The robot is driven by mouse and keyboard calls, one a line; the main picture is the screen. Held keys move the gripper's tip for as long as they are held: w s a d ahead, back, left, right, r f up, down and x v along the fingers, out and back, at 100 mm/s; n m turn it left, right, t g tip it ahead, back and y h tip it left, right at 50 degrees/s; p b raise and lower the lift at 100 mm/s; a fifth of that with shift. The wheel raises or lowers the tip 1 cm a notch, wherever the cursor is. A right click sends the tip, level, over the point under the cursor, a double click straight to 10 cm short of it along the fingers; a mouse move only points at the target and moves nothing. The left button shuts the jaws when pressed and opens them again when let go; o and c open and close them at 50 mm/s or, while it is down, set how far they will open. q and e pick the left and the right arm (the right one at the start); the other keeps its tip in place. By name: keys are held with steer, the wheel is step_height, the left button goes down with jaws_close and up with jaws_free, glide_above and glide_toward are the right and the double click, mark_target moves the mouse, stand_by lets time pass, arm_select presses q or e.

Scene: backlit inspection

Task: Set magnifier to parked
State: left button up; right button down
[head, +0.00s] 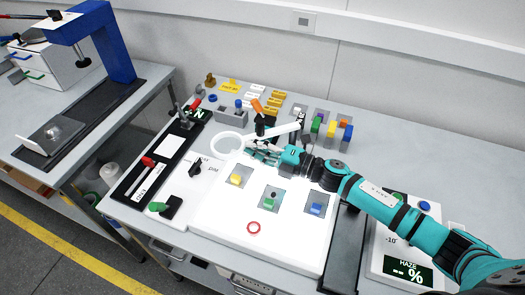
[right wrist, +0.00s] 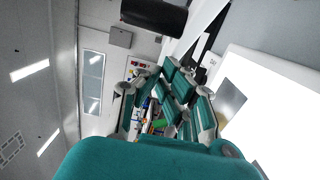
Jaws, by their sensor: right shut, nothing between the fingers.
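The magnifier (head: 228,155) is a white ring lens above the bright light panel's back-left corner. A white arm (head: 284,130) runs to the right behind it, toward dark stand parts. My right gripper (head: 257,151), teal and grey, is just right of the ring and in front of the white arm. It is shut and empty; whether it touches the magnifier cannot be told. In the right wrist view its fingers (right wrist: 172,100) show in the middle, with a black cylinder above them. My left gripper is not in view.
The light panel (head: 215,222) carries yellow, green and blue blocks on grey plates and a red ring (head: 253,228). Several blocks and yellow and white labels stand behind. A black strip with a red-handled switch (head: 148,162) lies left. A haze meter (head: 405,265) is at right.

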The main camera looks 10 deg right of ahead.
steer(key=w+m+t+h+b, duration=0.2)
steer(key=w+m+t+h, duration=0.4)
steer(key=w+h, duration=0.3)
steer(key=shift+w+a+m+b, duration=0.3)
steer(key=shift+w+a+m, duration=0.15)
steer(key=shift+w, duration=0.3)
